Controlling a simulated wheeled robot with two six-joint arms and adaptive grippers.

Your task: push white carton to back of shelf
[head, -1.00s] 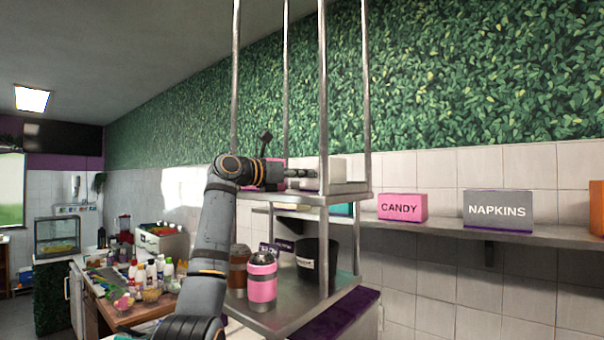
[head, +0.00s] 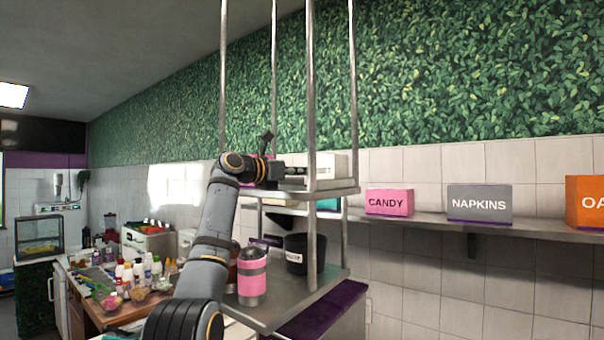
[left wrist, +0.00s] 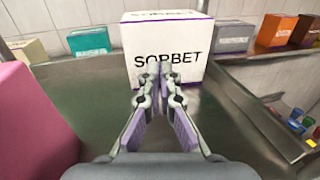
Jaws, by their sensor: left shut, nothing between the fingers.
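The white carton (head: 337,167), marked SORBET, stands upright on the upper metal shelf (head: 335,191), partly behind a post in the head view. In the left wrist view the carton (left wrist: 190,35) is straight ahead, its lettered face toward me. My left gripper (head: 304,171) is shut and empty, level with the carton. In the left wrist view its fingertips (left wrist: 158,72) are together at the lower middle of that face and appear to touch it. My right gripper is not in view.
A pink box (left wrist: 35,125) stands close on the left of my gripper. Metal posts (head: 311,90) rise at the shelf corners. The lower shelf holds a pink-banded jar (head: 252,278) and a black container (head: 304,257). A wall shelf holds CANDY (head: 390,203) and NAPKINS (head: 479,204) boxes.

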